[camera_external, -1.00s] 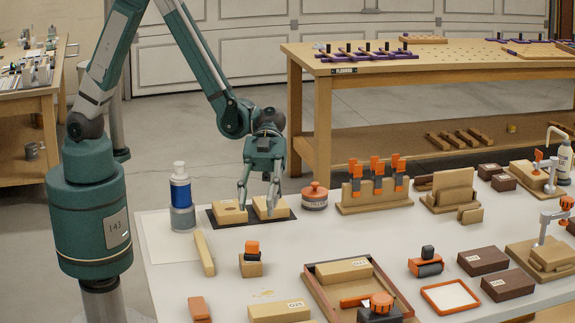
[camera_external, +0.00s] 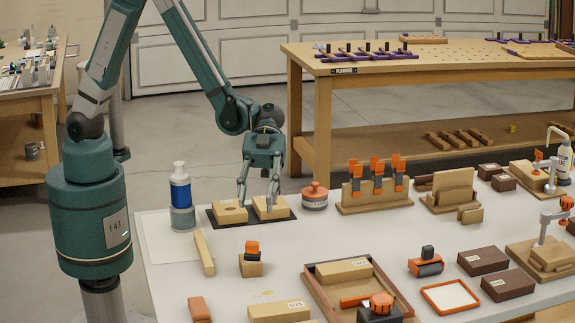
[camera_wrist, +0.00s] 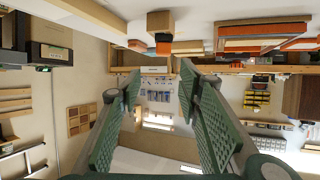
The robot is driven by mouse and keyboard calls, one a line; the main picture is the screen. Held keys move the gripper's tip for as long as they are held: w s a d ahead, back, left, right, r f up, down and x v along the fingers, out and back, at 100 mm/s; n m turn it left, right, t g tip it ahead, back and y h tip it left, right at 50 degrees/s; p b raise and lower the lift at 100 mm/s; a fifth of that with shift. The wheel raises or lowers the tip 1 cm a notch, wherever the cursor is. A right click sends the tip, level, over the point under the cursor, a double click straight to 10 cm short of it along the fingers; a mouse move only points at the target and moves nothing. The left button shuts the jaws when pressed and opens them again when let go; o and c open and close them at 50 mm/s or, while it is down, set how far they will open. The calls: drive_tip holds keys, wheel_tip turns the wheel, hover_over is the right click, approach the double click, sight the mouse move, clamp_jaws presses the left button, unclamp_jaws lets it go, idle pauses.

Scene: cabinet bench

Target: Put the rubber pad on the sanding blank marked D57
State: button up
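My gripper (camera_external: 257,203) is open and empty over the two light wooden blocks on a dark mat (camera_external: 222,222) at the table's back left. The left block (camera_external: 230,212) has a round hole in its top. The right block (camera_external: 276,208) is partly behind a finger. In the wrist view my gripper's (camera_wrist: 158,85) two fingers stand apart with nothing between them. A labelled wooden block (camera_external: 280,311) lies at the front, and another (camera_external: 343,271) lies in the tray. Their labels are too small to read surely, so I cannot tell which is D57. A plain orange-red block (camera_external: 199,309), possibly the rubber pad, lies front left.
A blue bottle (camera_external: 181,195) stands left of the mat, and a round red-topped container (camera_external: 314,197) stands right of it. The wooden tray (camera_external: 322,298), orange frame (camera_external: 450,297) and brown boxes (camera_external: 483,261) fill the right side. White table surface shows between them.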

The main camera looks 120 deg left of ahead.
drive_tip(key=s+a+r+n+y, duration=0.3)
drive_tip(key=s+n+y, duration=0.1)
drive_tip(key=s, duration=0.6)
drive_tip(key=s+a+r+n+t+y, duration=0.1)
drive_tip(key=s+a+r+n+y, duration=0.2)
drive_tip(key=s, duration=0.7)
drive_tip(key=s+a+r+n+t+y, duration=0.1)
drive_tip(key=s+a+r+n+y, duration=0.3)
drive_tip(key=s, duration=0.7)
drive_tip(key=shift+r+n+y, duration=0.35)
drive_tip(key=shift+n+y, duration=0.35)
drive_tip(key=shift+n, duration=0.5)
drive_tip(key=shift+r+p, duration=0.3)
drive_tip(key=shift+r, duration=0.05)
